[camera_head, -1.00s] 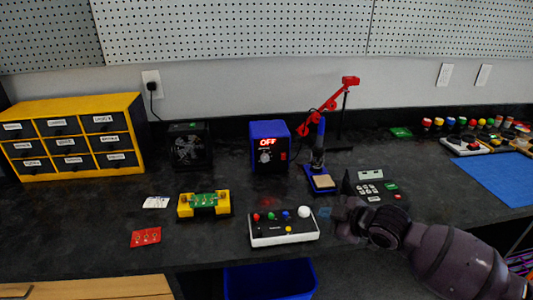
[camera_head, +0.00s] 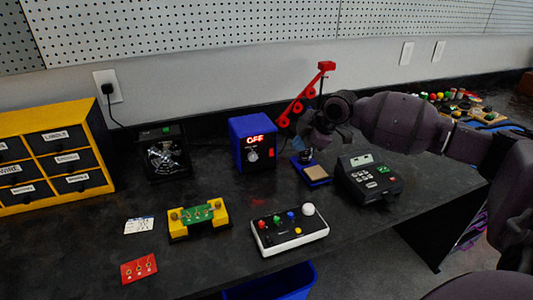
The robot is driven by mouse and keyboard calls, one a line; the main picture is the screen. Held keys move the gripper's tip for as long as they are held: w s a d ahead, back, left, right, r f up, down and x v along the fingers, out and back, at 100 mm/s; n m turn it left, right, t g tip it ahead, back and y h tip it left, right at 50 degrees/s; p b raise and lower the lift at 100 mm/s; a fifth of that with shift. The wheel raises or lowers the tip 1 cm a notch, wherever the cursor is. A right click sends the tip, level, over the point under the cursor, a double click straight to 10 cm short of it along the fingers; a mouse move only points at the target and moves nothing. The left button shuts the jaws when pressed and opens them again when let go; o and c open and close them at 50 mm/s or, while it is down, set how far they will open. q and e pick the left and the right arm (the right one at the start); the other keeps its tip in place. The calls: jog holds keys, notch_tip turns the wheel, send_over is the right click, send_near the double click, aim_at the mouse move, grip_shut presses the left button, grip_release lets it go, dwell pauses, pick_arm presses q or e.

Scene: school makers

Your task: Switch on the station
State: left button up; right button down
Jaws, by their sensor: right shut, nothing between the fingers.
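The station is a blue box (camera_head: 238,150) at the back middle of the bench, with a red display (camera_head: 255,140) that reads OFF. A dial (camera_head: 253,155) sits below the display, and a red switch (camera_head: 271,153) is at the right of its front face. My right gripper (camera_head: 296,132) is shut and empty, just right of the station at about display height, apart from the switch as far as I can tell. The arm hides part of the soldering iron stand (camera_head: 311,172). My left gripper is not in view.
A black fan unit (camera_head: 165,155) stands left of the station. In front are a yellow board holder (camera_head: 180,228), a white-edged button box (camera_head: 290,232) and a black keypad device (camera_head: 368,180). A red jointed arm (camera_head: 305,95) rises behind my gripper. Yellow drawers (camera_head: 100,150) stand far left.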

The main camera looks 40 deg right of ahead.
aim_at(271, 152)
dwell(0.3)
jog(key=b+x, duration=0.2)
jog(key=x, duration=0.7)
jog(key=shift+f+b, duration=0.4)
jog(key=w, duration=0.1)
jog(key=w+b, duration=0.1)
jog(key=w, duration=0.1)
jog(key=shift+d+f, duration=0.2)
jog(key=shift+f, duration=0.2)
jog(key=shift+w+d, duration=0.1)
jog(key=shift+w, duration=0.35)
jog(key=shift+w+r, duration=0.15)
jog(key=shift+w, duration=0.05)
